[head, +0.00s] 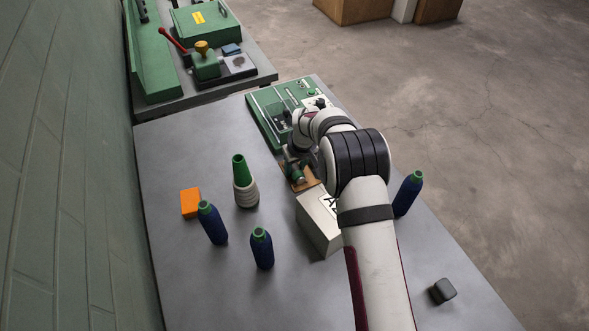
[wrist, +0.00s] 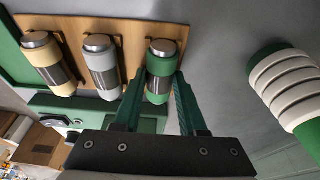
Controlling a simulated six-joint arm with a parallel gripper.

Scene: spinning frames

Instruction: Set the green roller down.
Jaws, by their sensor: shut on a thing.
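The green roller (wrist: 159,65), with a silver end cap and a dark grey band, is between the two green fingers of my gripper (wrist: 158,88) in the wrist view. My gripper is shut on it. The roller lies over the right part of a wooden board (wrist: 124,30), beside a grey roller (wrist: 101,66) and a beige roller (wrist: 46,62). I cannot tell whether it touches the board. In the head view my gripper (head: 297,166) is over the board (head: 303,184), and my arm hides much of this spot.
A green machine (head: 262,115) stands behind the board. A white box (head: 318,225) is close in front. A green cone with white thread (head: 244,184), an orange block (head: 190,202), blue bottles (head: 212,224) and a dark block (head: 442,290) stand on the grey table (head: 190,280).

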